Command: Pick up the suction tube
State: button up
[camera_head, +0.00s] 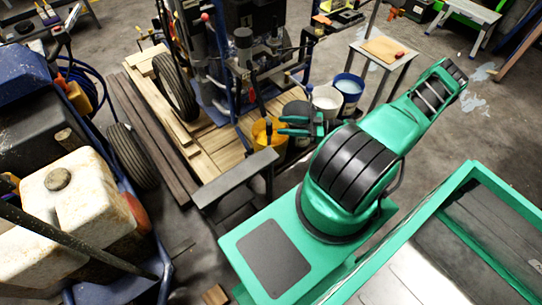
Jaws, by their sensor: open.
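The line striper (205,60) stands upper centre on wooden planks. A thin dark tube (257,98) slopes down from it towards a yellow bucket (268,133); it looks like the suction tube, but it is small and I cannot be sure. My gripper (285,126) shows just right of the yellow bucket, its two green fingers apart and pointing left. Nothing is visible between them. The fingers appear to overlap the bucket's right side in the picture; I cannot tell whether they touch it. My arm's upper links hide part of the area behind the gripper.
A white bucket (326,99) and a blue bucket (348,86) stand right of the gripper. A small table (403,57) holds a wooden board. A grey bench-like bar (235,178) lies in front. A machine with a white tank (75,205) fills the left.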

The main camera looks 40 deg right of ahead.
jog(key=x, duration=1)
jog(key=shift+w+a+f, duration=0.2)
jog(key=shift+a+f, duration=0.05)
jog(key=shift+a, duration=0.15)
jog(key=shift+c, duration=0.6)
grip_shut()
dwell(0.6)
